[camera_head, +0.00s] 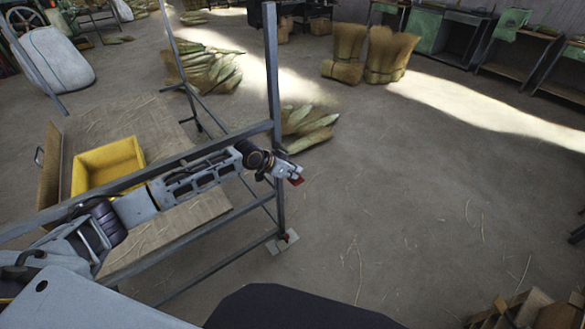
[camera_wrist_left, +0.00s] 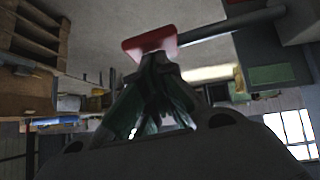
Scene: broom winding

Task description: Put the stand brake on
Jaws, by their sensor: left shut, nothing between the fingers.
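The stand is a grey metal frame (camera_head: 275,75) with a tall post and low rails, left of centre in the head view. My left gripper (camera_head: 293,174) reaches across the frame, just right of the post and above that foot. It is shut and empty. My right gripper is not in view.
A yellow bin (camera_head: 108,165) sits on the wooden board (camera_head: 175,235) within the frame, behind my left arm. Straw bundles (camera_head: 310,125) lie beyond the post. Open floor (camera_head: 420,200) stretches to the right; a wooden crate (camera_head: 515,310) stands at the bottom right.

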